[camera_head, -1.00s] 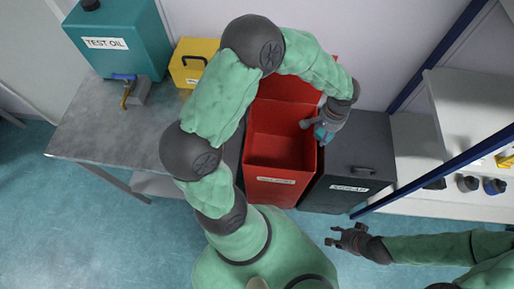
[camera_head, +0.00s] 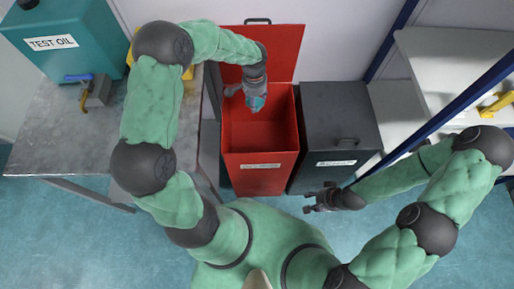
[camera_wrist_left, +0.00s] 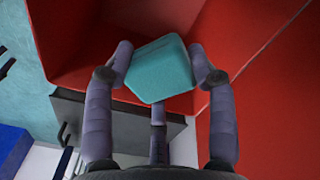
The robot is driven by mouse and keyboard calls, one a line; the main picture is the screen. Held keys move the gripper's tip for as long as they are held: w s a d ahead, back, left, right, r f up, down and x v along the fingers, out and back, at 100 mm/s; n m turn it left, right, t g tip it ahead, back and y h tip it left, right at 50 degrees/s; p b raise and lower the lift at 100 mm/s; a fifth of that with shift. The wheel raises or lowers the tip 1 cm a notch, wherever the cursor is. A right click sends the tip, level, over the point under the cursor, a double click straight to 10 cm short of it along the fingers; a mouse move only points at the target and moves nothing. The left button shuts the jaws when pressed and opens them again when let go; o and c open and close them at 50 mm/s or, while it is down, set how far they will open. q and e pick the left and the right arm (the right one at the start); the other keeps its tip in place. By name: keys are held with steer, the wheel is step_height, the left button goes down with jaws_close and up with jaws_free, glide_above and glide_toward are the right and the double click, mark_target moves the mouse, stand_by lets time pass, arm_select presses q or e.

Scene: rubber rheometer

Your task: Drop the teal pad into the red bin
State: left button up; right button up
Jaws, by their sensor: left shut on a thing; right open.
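The red bin (camera_head: 262,168) stands open in the head view, its lid (camera_head: 285,50) tipped back behind it. My left gripper (camera_head: 255,103) is over the bin's opening, toward its back. It is shut on the teal pad (camera_wrist_left: 160,70), which sits between the fingers in the left wrist view, with red bin walls around it. The pad also shows small at the fingertips in the head view (camera_head: 257,102). My right gripper (camera_head: 312,199) is open and empty, low in front of the dark bin.
A dark grey lidded bin (camera_head: 340,115) stands shut right of the red bin. A metal table (camera_head: 60,130) at the left carries a teal test oil tank (camera_head: 65,45). White shelves (camera_head: 450,60) and a blue post are at the right. Floor in front is clear.

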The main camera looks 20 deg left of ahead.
arm_select(q)
step_height(320, 180, down, 2)
steer(key=shift+f+b, duration=0.1)
steer(key=shift+b, duration=0.4)
steer(key=o, duration=1.1)
step_height(320, 180, up, 12)
steer(key=shift+r, duration=0.1)
